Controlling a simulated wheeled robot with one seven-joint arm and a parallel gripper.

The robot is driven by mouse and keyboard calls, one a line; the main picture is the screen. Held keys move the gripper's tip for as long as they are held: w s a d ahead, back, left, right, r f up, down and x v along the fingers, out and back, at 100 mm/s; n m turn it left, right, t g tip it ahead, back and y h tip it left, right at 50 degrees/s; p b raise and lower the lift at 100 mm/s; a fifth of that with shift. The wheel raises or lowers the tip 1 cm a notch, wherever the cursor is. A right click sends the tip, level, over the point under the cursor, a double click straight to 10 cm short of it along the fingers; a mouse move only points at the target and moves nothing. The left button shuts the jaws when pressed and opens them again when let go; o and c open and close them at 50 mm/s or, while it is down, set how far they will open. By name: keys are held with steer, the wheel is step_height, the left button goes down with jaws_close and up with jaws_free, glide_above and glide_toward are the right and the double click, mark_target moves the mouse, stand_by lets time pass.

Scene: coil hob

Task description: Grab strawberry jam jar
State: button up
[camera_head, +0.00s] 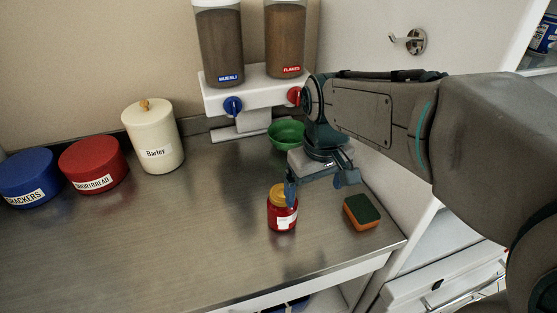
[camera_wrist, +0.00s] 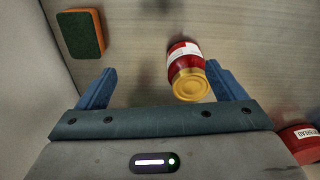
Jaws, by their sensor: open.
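The strawberry jam jar (camera_head: 281,212) is a red jar with a yellow lid and a white label, upright on the metal counter near its front right. My gripper (camera_head: 320,195) is open and empty just above and behind the jar, with one finger close to the lid in the head view. In the wrist view the jar (camera_wrist: 187,72) lies ahead, right of the middle between the spread fingers of my gripper (camera_wrist: 164,82). Its lid faces the camera. I cannot tell whether a finger touches it. The label's text is too small to read.
A green and orange sponge (camera_head: 361,211) lies right of the jar, near the counter's edge. A green bowl (camera_head: 286,134) stands behind, under the cereal dispenser (camera_head: 255,95). A Barley canister (camera_head: 154,140), red Shortbread tin (camera_head: 93,166) and blue Crackers tin (camera_head: 27,178) stand left. The counter's left front is clear.

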mark_target(282, 192)
steer(key=w+a+r+n+g+p, duration=0.1)
steer(key=w+a+r+n+p, duration=0.25)
steer(key=a+r, duration=0.2)
steer(key=f, duration=0.6)
steer(key=w+f+b, duration=0.1)
steer(key=f, duration=0.2)
steer(key=shift+a+f, duration=0.15)
steer(key=shift+a, duration=0.1)
steer(key=shift+s+a+f+p, duration=0.1)
steer(key=shift+s+f+p, duration=0.1)
steer(key=shift+f, duration=1.1)
steer(key=shift+s+f+p, duration=0.1)
steer(key=shift+f+p, duration=0.05)
steer(key=shift+f, duration=1.15)
steer(key=shift+w, duration=0.1)
steer(key=c, duration=1.4)
steer(key=shift+c, duration=0.3)
steer(key=shift+r, duration=0.2)
